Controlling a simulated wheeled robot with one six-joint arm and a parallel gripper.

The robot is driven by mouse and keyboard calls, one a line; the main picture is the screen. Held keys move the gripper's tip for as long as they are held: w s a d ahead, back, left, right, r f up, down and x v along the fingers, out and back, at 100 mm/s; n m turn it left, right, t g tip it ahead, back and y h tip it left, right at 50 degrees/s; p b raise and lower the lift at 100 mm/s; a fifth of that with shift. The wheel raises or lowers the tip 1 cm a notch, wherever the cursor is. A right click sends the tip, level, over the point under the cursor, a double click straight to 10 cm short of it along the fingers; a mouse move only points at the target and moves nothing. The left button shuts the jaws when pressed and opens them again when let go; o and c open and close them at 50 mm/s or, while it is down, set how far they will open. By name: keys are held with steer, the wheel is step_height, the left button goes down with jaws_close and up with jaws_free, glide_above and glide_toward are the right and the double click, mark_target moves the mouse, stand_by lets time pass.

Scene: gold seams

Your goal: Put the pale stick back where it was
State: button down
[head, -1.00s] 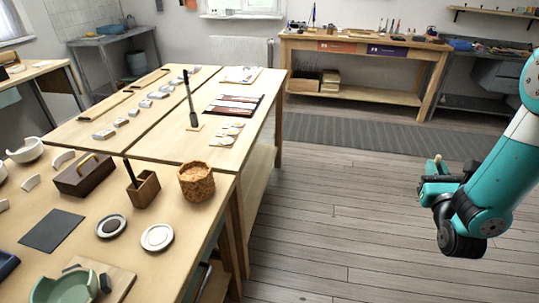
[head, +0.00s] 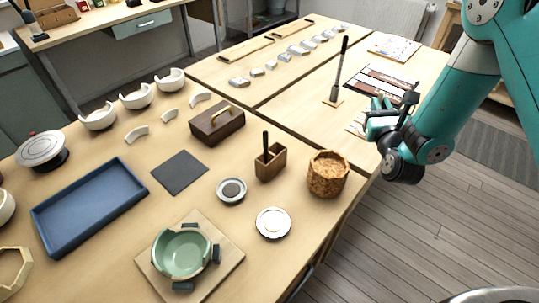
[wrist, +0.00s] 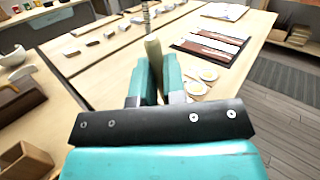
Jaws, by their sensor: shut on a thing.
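The pale stick (wrist: 153,52) stands between the two teal fingers of my gripper (wrist: 152,82) in the wrist view, its rounded end above the fingertips. My gripper is shut on it. In the head view my gripper (head: 376,118) is over the right edge of the tables, and the stick is too small there to make out clearly. A wooden holder (head: 271,164) with a dark upright stick in it stands on the near table.
A lidded brown box (head: 217,125), a blue tray (head: 88,205), a green bowl (head: 182,252) on a board and small dishes (head: 273,223) occupy the near table. Floor to the right is open.

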steer(key=s+a+r+n+g+y+p, duration=0.1)
steer(key=s+a+r+y+p, duration=0.15)
steer(key=a+r, duration=0.4)
steer(key=s+a+r+n+g+y+p, duration=0.1)
steer(key=a+r+n+y+p, duration=0.15)
steer(key=a, duration=0.75)
steer(key=s+a+r+n+g+y+p, duration=0.1)
steer(key=s+a+r+g+y+p, duration=0.15)
steer(key=a+r, duration=0.4)
step_height(320, 180, down, 21)
steer(key=a+b, duration=0.1)
steer(key=b, duration=1.4)
steer(key=shift+a+t+y, duration=0.2)
steer(key=shift+t+y, duration=0.25)
steer(key=shift+f, duration=0.1)
steer(key=shift+f+b, duration=0.1)
steer(key=shift+b, duration=0.25)
steer(key=c, duration=1.2)
jaws_free()
steer(key=shift+r+p, duration=0.25)
steer(key=shift+p, duration=0.05)
